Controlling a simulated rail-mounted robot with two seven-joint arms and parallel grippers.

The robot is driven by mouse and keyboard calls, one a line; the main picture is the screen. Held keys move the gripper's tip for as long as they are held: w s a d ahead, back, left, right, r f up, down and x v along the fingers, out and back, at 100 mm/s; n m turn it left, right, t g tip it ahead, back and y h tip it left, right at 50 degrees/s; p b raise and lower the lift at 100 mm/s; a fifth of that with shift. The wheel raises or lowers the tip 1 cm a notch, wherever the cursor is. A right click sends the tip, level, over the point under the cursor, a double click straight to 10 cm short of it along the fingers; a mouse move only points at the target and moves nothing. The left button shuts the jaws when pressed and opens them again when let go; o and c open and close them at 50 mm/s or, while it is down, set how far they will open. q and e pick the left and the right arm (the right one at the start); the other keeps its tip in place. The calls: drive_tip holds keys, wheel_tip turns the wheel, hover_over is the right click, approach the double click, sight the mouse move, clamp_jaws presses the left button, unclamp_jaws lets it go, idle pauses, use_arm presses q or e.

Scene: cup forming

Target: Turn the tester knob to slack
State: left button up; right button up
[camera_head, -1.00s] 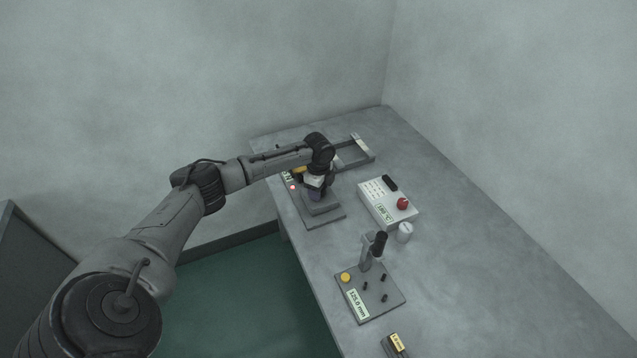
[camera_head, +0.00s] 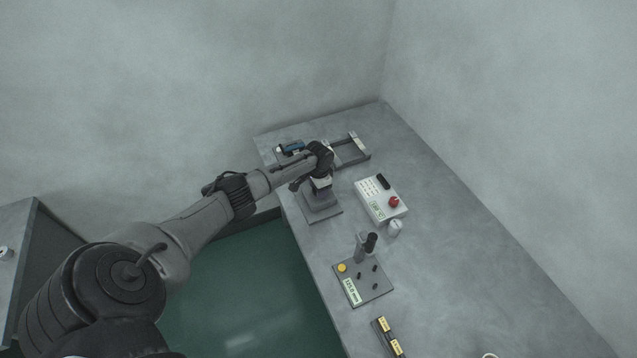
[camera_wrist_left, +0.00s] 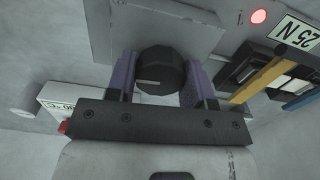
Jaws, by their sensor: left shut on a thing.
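The tester's black knob (camera_wrist_left: 160,76) is in the middle of the left wrist view, with a pale pointer line toward the picture's left. My left gripper (camera_wrist_left: 162,88) has its two purple fingers on either side of the knob and is shut on it. The grey tester body (camera_wrist_left: 190,28) lies behind the knob. Its red lamp (camera_wrist_left: 258,16) is lit and a label or display (camera_wrist_left: 296,33) reads 25 N. In the head view the tester's grey base (camera_head: 322,214) shows below my left gripper (camera_head: 320,186); my wrist hides the knob there. My right gripper is out of view.
A white box (camera_head: 372,198) with a red knob stands right of the tester. A white cylinder (camera_head: 395,229) and a grey gauge plate (camera_head: 365,286) with upright posts are nearer. A grey frame (camera_head: 351,150) and a blue item (camera_head: 293,147) lie behind.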

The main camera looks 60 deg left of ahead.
use_arm(q)
drive_tip(key=n+p, duration=0.1)
drive_tip(key=n, duration=0.1)
drive_tip(key=n+p, duration=0.1)
drive_tip(key=shift+r+n, duration=0.2)
drive_tip(key=shift+n, duration=0.2)
drive_tip(key=n+p, duration=0.2)
drive_tip(key=n, duration=0.2)
drive_tip(key=shift+w+d+n, duration=0.1)
drive_tip(key=shift+n, duration=0.2)
drive_tip(key=n, duration=0.2)
drive_tip(key=shift+f+n+p, duration=0.1)
drive_tip(key=shift+n+p, duration=0.3)
drive_tip(key=n, duration=0.3)
drive_tip(key=shift+p, duration=0.3)
drive_tip(key=shift+n, duration=1.7)
drive_tip(key=o, duration=0.9)
drive_tip(key=shift+f, duration=0.1)
